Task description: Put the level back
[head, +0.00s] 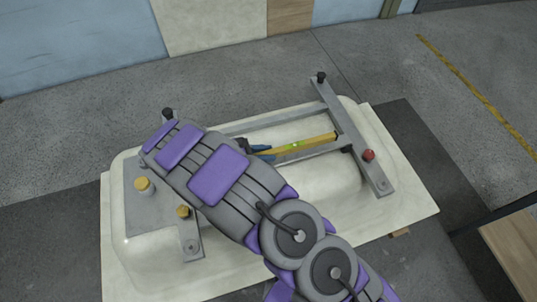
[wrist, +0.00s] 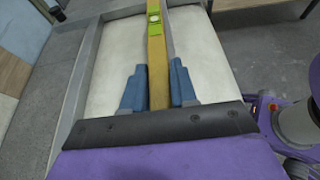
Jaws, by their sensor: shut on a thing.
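The level (head: 312,141) is a long yellow bar with a bright green vial, lying lengthwise above the bathtub shell between the frame's rails. In the wrist view the level (wrist: 156,50) runs away from me between the two blue fingers. My gripper (wrist: 157,88) is shut on the level near its close end. In the head view my gripper (head: 262,152) shows only as a bit of blue; my purple and grey arm hides the level's left end. I cannot tell whether the level touches the rails.
The cream bathtub shell (head: 140,270) lies upside down on a dark mat (head: 408,130). A grey metal frame (head: 350,130) with black knobs, a red knob (head: 368,155) and brass knobs (head: 143,184) sits on it. A wooden surface (head: 515,245) stands at the lower right.

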